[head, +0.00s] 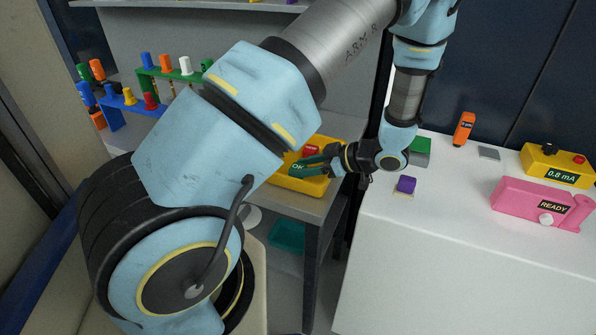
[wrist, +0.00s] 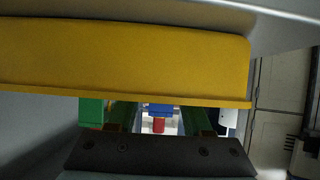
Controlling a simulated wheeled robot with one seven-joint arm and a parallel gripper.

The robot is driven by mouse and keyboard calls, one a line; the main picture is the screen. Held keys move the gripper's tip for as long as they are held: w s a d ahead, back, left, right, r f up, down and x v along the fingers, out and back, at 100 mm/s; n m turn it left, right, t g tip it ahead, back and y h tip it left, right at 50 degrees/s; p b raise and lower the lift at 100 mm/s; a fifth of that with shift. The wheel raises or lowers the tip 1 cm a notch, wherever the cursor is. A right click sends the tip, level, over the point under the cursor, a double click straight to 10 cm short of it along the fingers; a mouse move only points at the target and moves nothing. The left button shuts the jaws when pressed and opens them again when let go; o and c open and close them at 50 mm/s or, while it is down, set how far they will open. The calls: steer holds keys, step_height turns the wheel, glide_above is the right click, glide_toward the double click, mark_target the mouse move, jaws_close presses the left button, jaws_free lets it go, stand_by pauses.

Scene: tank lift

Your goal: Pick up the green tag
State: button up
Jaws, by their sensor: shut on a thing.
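The green tag (head: 298,168), marked OK, is at the yellow tray (head: 312,189) on the grey bench in the head view. My gripper (head: 306,164) reaches in from the right, low over the tray, and is shut on the green tag. I cannot tell whether the tag is clear of the tray. In the wrist view the tray's yellow side (wrist: 125,55) covers the fingertips, and I cannot make out the tag there.
A red tag (head: 311,150) lies in the tray just behind the green one. Racks of coloured pegs (head: 130,101) stand at the back left. The white counter (head: 440,240) on the right holds a purple block (head: 406,184), a pink device (head: 530,203) and a yellow meter (head: 556,164).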

jaws_close()
steer(key=shift+r, duration=0.1)
